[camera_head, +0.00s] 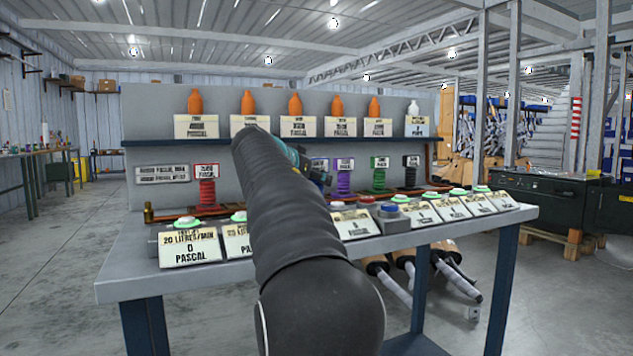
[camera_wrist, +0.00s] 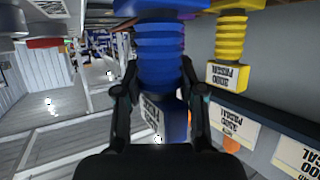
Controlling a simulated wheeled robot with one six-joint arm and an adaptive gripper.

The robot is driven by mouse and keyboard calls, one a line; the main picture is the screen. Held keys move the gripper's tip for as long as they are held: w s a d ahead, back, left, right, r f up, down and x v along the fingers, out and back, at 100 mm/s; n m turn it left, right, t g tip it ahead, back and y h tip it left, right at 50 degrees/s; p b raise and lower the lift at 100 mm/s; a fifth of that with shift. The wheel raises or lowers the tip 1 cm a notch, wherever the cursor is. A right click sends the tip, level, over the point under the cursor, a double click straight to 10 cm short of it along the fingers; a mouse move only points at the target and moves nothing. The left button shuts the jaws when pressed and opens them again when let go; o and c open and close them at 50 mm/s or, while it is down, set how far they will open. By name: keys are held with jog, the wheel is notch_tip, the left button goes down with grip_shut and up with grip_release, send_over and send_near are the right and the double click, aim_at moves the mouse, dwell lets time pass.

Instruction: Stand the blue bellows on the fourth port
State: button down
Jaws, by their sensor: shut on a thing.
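The blue bellows (camera_wrist: 160,55) is upside down in the wrist view, with a tag reading PASCAL at its end. My gripper (camera_wrist: 159,75) is shut on it, one finger on each side. In the head view my arm hides most of the blue bellows and the fingertips; the teal gripper body shows past the arm's end. The wide end of the bellows is at the top edge of the wrist view, so I cannot tell whether it rests on anything. Green-topped ports with cards line the bench front, including one at the front left (camera_head: 187,221); my arm covers part of this row.
A yellow bellows (camera_wrist: 230,38) stands close beside the blue one. Red (camera_head: 207,190), purple (camera_head: 344,180), green (camera_head: 379,178) and black (camera_head: 411,176) bellows stand along the bench back. Orange bottles (camera_head: 195,102) line the shelf above. A blue button (camera_head: 389,208) sits among the ports.

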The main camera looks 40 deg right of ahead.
jog(key=shift+f, duration=0.8)
jog(key=c, duration=0.7)
grip_release()
jog(key=shift+w+f, duration=0.1)
jog(key=shift+f, duration=0.1)
jog(key=shift+r, duration=0.3)
jog(key=r+p+v, duration=0.1)
jog(key=v, duration=1.1)
jog(key=shift+r, duration=0.35)
